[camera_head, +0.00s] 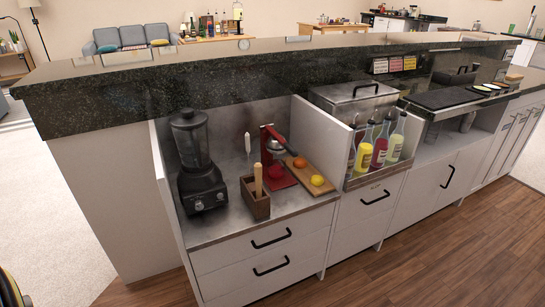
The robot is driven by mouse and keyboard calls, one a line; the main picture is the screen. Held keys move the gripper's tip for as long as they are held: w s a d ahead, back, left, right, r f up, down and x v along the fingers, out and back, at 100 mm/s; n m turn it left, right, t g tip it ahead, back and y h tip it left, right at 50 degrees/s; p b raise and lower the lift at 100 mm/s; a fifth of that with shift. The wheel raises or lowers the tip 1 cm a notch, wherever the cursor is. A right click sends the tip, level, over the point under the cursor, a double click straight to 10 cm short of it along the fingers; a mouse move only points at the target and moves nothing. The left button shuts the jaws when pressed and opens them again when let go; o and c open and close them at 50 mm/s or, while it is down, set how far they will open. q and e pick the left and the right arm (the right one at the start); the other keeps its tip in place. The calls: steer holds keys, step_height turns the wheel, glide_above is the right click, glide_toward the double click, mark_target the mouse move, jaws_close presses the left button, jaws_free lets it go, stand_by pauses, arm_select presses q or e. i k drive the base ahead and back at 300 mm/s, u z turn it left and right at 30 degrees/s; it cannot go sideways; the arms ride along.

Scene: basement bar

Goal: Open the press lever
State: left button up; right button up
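A red citrus press (264,153) stands on the steel worktop under the dark bar top. A red arm slants down to the right from the top of its column. A grey metal part (276,146) sits by this arm, above the press base. A round red item (275,171) is at the base; I cannot tell if it is fruit or part of the press. A pale upright handle (248,143) shows left of the press; I cannot tell if it is the press lever.
A black blender (191,150) stands left of the press. A wooden holder (257,202) is in front of it. A board (310,175) with orange fruit lies right. A bottle bin (375,172) stands further right. The bar top (180,86) overhangs behind. The wood floor in front is clear.

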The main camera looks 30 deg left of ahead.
mark_target(280, 139)
steer(key=u, duration=1)
steer(key=i, duration=0.1)
steer(key=u, duration=0.2)
